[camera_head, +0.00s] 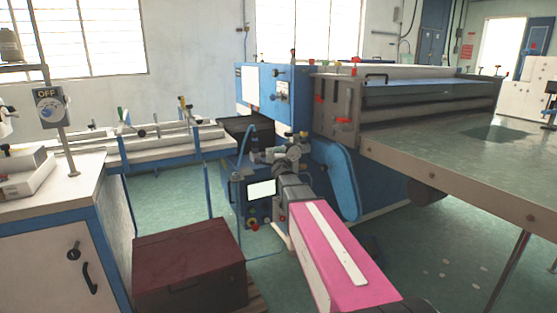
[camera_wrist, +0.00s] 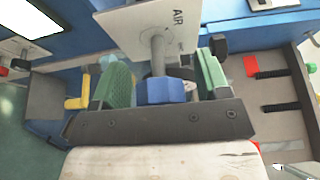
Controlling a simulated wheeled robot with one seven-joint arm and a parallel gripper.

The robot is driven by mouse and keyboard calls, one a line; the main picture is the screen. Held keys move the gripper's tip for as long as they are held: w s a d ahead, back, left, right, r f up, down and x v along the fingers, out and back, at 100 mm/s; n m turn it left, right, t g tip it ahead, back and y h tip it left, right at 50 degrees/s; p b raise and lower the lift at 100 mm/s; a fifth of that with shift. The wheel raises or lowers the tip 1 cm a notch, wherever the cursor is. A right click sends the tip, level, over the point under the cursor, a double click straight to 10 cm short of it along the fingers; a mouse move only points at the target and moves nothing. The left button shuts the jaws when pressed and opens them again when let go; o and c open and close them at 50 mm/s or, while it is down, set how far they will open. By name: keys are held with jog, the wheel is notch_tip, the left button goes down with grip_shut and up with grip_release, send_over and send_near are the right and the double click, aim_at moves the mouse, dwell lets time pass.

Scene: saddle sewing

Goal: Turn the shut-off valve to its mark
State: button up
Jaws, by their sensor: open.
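A white plate marked AIR (camera_wrist: 135,28) fills the top middle of the wrist view. A grey pipe (camera_wrist: 158,45) and a blue hex fitting (camera_wrist: 165,91) show in front of it. A yellow bent lever (camera_wrist: 77,102) shows partly behind the left finger; I cannot tell whether it is the shut-off valve's handle. My gripper (camera_wrist: 161,75) is open, with its green ribbed fingers on either side of the pipe and fitting. Contact is not clear. In the head view my gripper (camera_head: 268,155) is in front of the blue machine, and the valve cannot be made out. No valve mark is readable.
The blue machine (camera_head: 335,170) stands behind my gripper, with a wide green-topped table (camera_head: 450,135) to its right. A dark red box (camera_head: 190,260) is on the floor at lower left. A cabinet (camera_head: 55,230) with an OFF sign (camera_head: 49,106) stands at far left.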

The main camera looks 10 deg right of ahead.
jog(key=s, duration=1)
jog(key=shift+s+a, duration=0.25)
jog(key=shift+a, duration=0.15)
jog(key=shift+f, duration=0.1)
jog(key=s+a+f+n+g+y, duration=0.2)
jog(key=s+f+n+g, duration=0.35)
jog(key=f, duration=0.35)
jog(key=s+a+f+n+g+y, duration=0.2)
jog(key=s+f+n+g, duration=0.2)
jog(key=s+f+n, duration=0.4)
jog(key=s+d+f+n+g+h, duration=0.1)
jog(key=s+d+f+n+g, duration=0.1)
jog(key=s+f+g, duration=0.2)
jog(key=s+d+f+n+g+h, duration=0.1)
jog(key=s+d+f+n+g, duration=0.1)
jog(key=s+f, duration=0.4)
jog(key=s+n+g, duration=0.1)
jog(key=s+g, duration=0.1)
jog(key=s, duration=0.1)
jog(key=shift+s+d+f, duration=0.2)
jog(key=shift+s+d, duration=0.1)
jog(key=shift+s, duration=0.1)
jog(key=shift+n+g, duration=0.25)
